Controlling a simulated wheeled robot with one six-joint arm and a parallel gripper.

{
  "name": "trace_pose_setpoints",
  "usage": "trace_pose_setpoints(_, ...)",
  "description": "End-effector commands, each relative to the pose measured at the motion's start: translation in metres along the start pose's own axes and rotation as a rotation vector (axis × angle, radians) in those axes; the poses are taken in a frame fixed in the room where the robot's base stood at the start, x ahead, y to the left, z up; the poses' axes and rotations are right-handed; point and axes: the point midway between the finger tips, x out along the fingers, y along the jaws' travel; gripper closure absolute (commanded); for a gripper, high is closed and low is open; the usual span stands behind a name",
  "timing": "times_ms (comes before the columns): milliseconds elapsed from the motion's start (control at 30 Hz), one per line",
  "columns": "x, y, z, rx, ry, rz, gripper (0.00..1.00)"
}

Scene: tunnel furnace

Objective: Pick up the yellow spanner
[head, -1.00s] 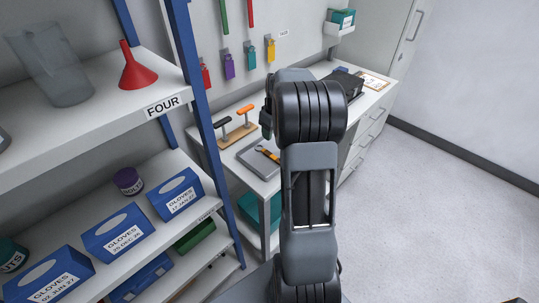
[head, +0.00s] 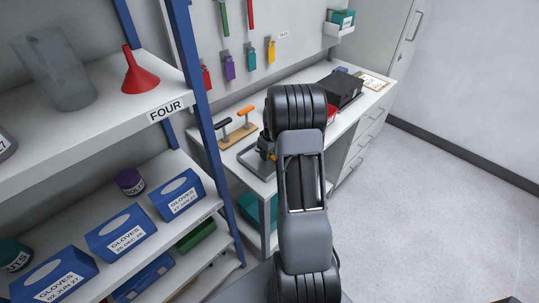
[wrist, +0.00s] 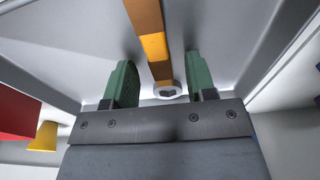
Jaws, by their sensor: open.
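The yellow spanner (wrist: 155,48) lies in a shallow grey tray (head: 247,163) on the white workbench. In the wrist view its yellow-orange handle runs up to the top edge, and its silver ring end (wrist: 168,90) is nearest my gripper. My gripper (wrist: 160,68) is open, with one green finger on each side of the spanner and a gap on both sides. I cannot tell how far the fingers are above the tray. In the head view my arm and gripper (head: 266,150) hide most of the spanner.
Behind the tray stands a wooden block (head: 238,133) with black and orange handles. A black box (head: 338,90) and a red item (head: 331,114) are to the right. Blue-posted shelves (head: 180,60) stand close on the left.

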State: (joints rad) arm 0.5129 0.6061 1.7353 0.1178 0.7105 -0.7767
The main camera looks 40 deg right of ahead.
Motion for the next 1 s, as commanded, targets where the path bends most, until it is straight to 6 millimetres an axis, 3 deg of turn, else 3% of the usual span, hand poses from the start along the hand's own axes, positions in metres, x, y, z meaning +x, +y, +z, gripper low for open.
trace_pose_setpoints(600,0.0030,-0.0001,0.0001,0.000,0.000,0.000,0.50)
trace_pose_setpoints(1000,0.0026,-0.0001,0.0001,0.000,0.000,0.000,0.88)
